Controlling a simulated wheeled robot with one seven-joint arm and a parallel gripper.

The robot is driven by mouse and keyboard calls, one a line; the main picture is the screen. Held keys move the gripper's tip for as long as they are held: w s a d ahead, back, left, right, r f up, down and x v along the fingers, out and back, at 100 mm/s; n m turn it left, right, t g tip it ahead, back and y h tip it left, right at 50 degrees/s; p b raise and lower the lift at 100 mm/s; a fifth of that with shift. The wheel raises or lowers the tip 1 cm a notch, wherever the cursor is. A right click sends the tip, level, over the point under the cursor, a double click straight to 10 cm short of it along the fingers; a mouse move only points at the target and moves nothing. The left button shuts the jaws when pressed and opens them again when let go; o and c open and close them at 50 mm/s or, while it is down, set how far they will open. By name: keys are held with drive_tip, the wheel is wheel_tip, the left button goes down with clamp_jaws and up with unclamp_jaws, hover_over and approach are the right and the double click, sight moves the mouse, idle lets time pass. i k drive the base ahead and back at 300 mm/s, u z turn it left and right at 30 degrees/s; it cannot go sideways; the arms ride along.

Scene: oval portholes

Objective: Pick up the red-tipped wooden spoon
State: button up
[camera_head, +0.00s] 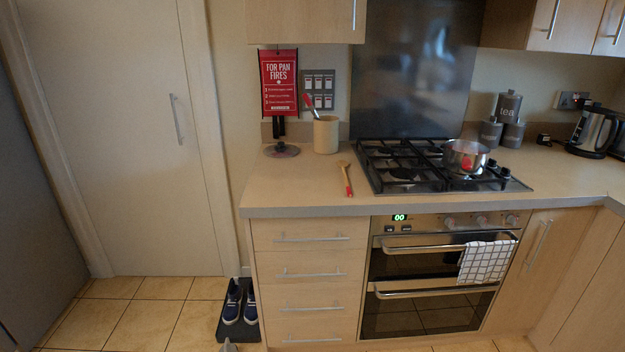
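The red-tipped wooden spoon (345,178) lies on the countertop, left of the gas hob. Its pale wooden end points towards the wall and its red end towards the counter's front edge. Nothing covers it. A small grey shape pokes in at the bottom edge of the view, and I cannot tell what it is. I cannot make out my gripper in this view.
A beige crock (326,135) with a red-and-white utensil stands behind the spoon, near a round lid (282,150). The gas hob (395,170) holds a steel pot (465,156). Shoes (233,302) sit on a dark mat left of the drawers. Counter around the spoon is clear.

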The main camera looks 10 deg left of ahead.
sight(342, 163)
drive_tip(key=u, duration=0.1)
drive_tip(key=i, duration=1)
drive_tip(key=z, duration=0.05)
